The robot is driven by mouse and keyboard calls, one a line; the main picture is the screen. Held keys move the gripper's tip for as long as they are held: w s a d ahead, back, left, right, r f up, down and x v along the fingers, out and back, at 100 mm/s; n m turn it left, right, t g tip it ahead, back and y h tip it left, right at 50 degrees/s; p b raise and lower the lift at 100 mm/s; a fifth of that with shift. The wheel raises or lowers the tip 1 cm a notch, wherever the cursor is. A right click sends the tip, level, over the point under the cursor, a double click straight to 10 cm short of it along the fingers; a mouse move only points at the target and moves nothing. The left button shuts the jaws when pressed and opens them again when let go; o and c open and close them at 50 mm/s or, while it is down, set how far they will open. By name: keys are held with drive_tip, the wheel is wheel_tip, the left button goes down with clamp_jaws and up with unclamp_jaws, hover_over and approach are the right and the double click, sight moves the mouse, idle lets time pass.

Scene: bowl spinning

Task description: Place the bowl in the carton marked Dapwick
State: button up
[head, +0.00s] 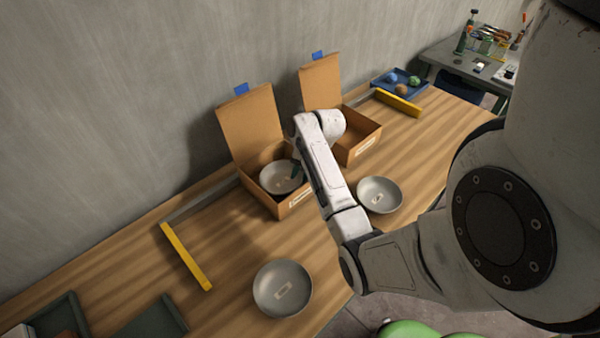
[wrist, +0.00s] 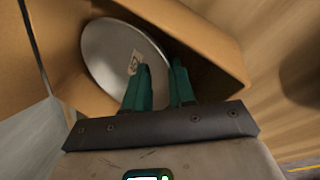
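Two open cardboard cartons stand on the table; the left carton (head: 264,206) and the right carton (head: 367,146) each have a white front label too small to read. A grey bowl (head: 279,178) sits inside the left carton and looks tilted. It also shows in the wrist view (wrist: 108,62), with a small label inside. My gripper (wrist: 161,68) has its green fingers on either side of the bowl's rim, with a visible gap between them. It looks open. In the head view its fingertips (head: 297,171) are at the bowl's right edge, and my arm partly hides both cartons.
Another grey bowl (head: 380,194) stands right of my forearm, and one (head: 282,288) near the front edge. Yellow-ended barriers (head: 187,258) (head: 398,102) stand left and right of the cartons. A blue tray (head: 399,84) holds several balls. Dark green trays (head: 150,322) lie front left.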

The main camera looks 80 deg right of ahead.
drive_tip(key=shift+o, duration=0.6)
